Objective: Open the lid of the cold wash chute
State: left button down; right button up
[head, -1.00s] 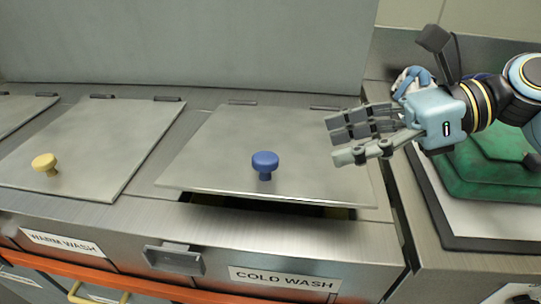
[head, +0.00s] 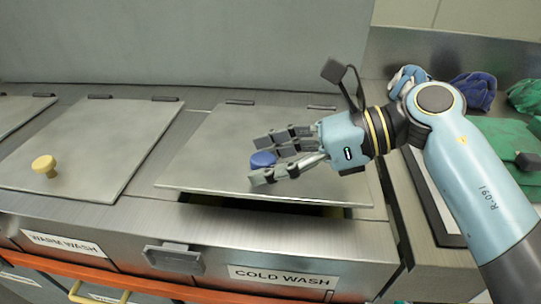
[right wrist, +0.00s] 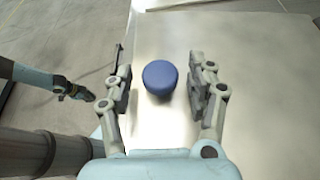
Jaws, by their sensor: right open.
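The cold wash lid (head: 215,150) is a flat metal plate hinged at its back edge, above the COLD WASH label (head: 283,277). Its front edge stands slightly raised, with a dark gap beneath. A blue knob (head: 262,159) stands on it near the front. My right gripper (head: 262,158) is open over the lid, its fingers partly covering the knob. In the right wrist view the knob (right wrist: 160,77) lies between the two spread fingers, with space on both sides. What seems to be my left gripper (right wrist: 84,94) shows small at the left of that view; its jaws are unclear.
The warm wash lid (head: 95,140) with a yellow knob (head: 45,165) lies shut to the left. A latch box (head: 174,258) sits on the front panel. Green cloth (head: 500,140) and blue cloth (head: 474,90) lie on the right. A tall metal panel rises behind.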

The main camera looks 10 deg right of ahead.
grip_shut()
jog(key=shift+r, duration=0.1)
jog(key=shift+w+r+p, duration=0.2)
jog(key=shift+r+p, duration=0.25)
jog(key=shift+r, duration=0.15)
jog(key=w+d+r+m+g+p, duration=0.1)
jog(key=w+r+m+p, duration=0.1)
jog(key=w+r, duration=0.2)
jog(key=w+d+r+m+g+y+p, duration=0.1)
jog(key=w+d+r+m+g+p, duration=0.1)
jog(key=w+r, duration=0.3)
jog(key=shift+w+r+m+y, duration=0.15)
jog(key=shift+r+m+y, duration=0.25)
jog(key=shift+r, duration=2)
